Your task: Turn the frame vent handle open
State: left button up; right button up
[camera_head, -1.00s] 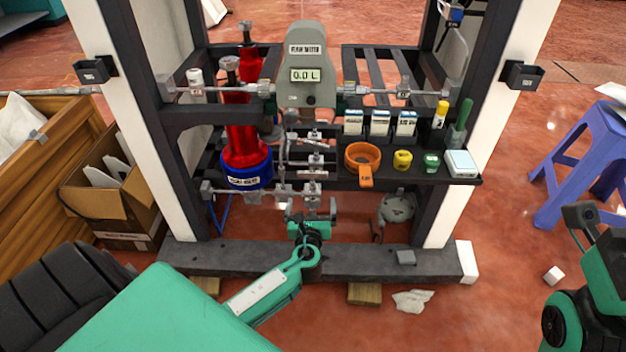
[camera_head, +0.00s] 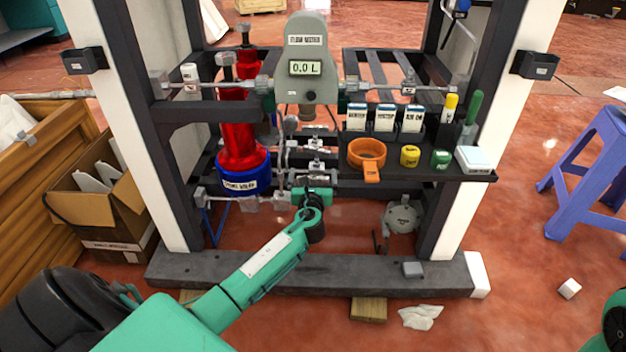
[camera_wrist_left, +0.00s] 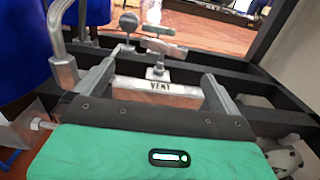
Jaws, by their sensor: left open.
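In the left wrist view a metal valve with a label reading VENT (camera_wrist_left: 160,87) lies ahead, between my finger lines. Its flat metal handle (camera_wrist_left: 164,47) stands on a short stem above the pipe, set crosswise. My left gripper (camera_head: 314,187) is in front of the frame's lower pipework in the head view. In the left wrist view my left gripper (camera_wrist_left: 165,72) is open, one finger on each side of the labelled pipe; contact cannot be told. In the head view the gripper and pipework make the vent handle hard to pick out. My right gripper is out of view.
The flow meter (camera_head: 307,68) reads 0.0 L. A red cylinder (camera_head: 239,130) in a blue base stands left of the pipes. A black shelf (camera_head: 458,174) at right holds an orange ring (camera_head: 367,153), caps and boxes. A dark beam (camera_head: 330,270) crosses the frame's bottom.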

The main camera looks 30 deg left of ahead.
pick_arm(q)
jog(key=shift+w+a, duration=0.3)
jog(key=shift+w, duration=0.15)
jog(key=c, duration=0.8)
